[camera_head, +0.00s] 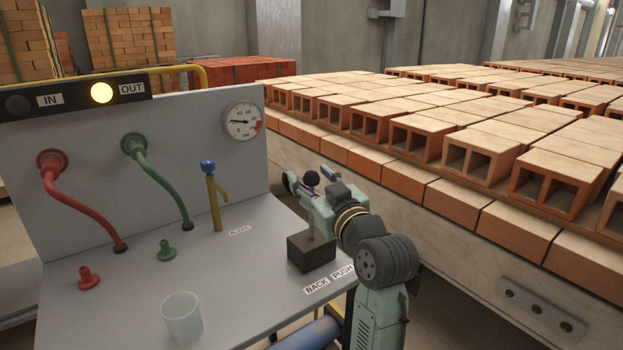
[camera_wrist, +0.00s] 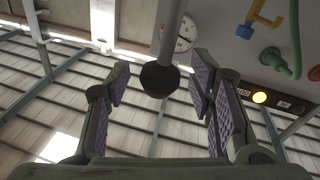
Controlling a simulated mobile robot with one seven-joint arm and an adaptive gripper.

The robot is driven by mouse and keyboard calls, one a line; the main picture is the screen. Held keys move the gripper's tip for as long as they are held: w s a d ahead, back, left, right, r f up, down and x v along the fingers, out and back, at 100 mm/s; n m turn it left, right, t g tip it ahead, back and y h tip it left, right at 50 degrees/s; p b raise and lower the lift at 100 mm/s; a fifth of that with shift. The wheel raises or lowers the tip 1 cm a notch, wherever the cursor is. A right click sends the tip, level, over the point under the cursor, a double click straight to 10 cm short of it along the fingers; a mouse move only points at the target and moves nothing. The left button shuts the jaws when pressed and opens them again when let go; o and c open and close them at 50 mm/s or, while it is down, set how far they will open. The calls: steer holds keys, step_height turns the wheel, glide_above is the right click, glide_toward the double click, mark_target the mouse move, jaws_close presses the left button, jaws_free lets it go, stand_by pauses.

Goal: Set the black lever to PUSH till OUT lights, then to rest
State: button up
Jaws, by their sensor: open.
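The black lever has a ball knob (camera_head: 312,178) on a grey stem, rising from a dark box (camera_head: 311,253) on the bench. The stem looks about upright, leaning clearly to neither BACK (camera_head: 316,284) nor PUSH (camera_head: 342,271). The OUT lamp (camera_head: 101,93) glows yellow; in the wrist view it is also lit (camera_wrist: 259,98). My gripper (camera_head: 309,182) is open around the knob. In the wrist view the knob (camera_wrist: 160,79) hangs between the spread fingers, with a gap on both sides. The stem's foot is out of that view.
The IN lamp (camera_head: 17,104) is dark. A gauge (camera_head: 243,121), red hose (camera_head: 78,205), green hose (camera_head: 160,184) and blue-topped tap (camera_head: 213,195) are left of the lever. A clear cup (camera_head: 182,318) stands at the bench front. Rows of hollow bricks (camera_head: 480,150) lie right, behind my arm.

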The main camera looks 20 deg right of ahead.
steer(key=s+d, duration=0.2)
steer(key=s, duration=0.9)
steer(key=shift+f, duration=0.45)
steer(key=shift+s, duration=0.1)
